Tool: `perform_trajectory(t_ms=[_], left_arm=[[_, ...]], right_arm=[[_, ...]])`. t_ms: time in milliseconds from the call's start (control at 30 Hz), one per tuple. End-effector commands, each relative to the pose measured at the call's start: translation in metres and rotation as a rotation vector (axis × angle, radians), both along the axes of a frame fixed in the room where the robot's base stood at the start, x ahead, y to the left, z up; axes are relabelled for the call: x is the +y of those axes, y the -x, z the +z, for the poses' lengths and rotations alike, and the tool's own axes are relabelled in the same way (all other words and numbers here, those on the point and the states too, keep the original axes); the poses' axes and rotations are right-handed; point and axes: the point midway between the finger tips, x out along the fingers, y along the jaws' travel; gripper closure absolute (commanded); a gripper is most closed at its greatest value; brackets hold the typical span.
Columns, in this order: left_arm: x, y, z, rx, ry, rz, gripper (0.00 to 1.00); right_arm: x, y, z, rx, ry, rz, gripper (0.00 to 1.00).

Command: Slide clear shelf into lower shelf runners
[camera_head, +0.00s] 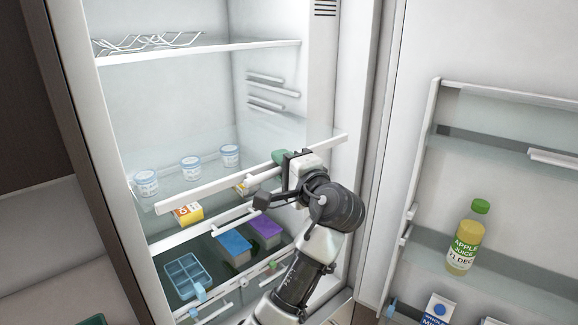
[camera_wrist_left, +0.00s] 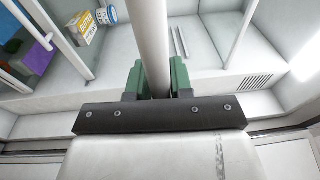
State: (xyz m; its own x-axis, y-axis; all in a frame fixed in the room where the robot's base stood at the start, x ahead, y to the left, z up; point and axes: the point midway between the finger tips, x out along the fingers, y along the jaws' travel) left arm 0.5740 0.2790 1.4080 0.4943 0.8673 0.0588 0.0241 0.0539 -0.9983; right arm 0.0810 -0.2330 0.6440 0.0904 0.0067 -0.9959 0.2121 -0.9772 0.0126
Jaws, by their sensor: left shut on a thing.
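The clear shelf (camera_head: 262,165) is a glass panel with a white front bar, and it slants across the fridge opening. The right end of its bar overlaps the fridge's right side edge in the picture. My left gripper (camera_head: 290,160) is shut on this front bar, right of its middle. In the left wrist view the green fingers (camera_wrist_left: 152,78) clasp the white bar from both sides. Runners (camera_head: 266,103) show as paired ridges on the fridge's right wall; ridges also show in the left wrist view (camera_wrist_left: 180,42). The left-wall runners are hidden. My right gripper is not in view.
Three white-blue cups (camera_head: 190,168) stand by the clear shelf; I cannot tell whether on it or behind it. A yellow box (camera_head: 188,213) and blue and purple containers (camera_head: 234,243) sit lower. A wire rack (camera_head: 150,42) lies above. The open door (camera_head: 490,130) holds a juice bottle (camera_head: 466,238).

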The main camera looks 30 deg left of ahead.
Motion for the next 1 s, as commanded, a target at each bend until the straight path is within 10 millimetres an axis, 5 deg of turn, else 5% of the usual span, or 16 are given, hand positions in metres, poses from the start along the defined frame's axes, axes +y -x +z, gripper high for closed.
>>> perform_trajectory(t_ms=[1000], left_arm=[[0.063, -0.026, 0.0, -0.003, -0.004, 0.001, 1.0]], right_arm=[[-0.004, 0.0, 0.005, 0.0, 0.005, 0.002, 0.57]])
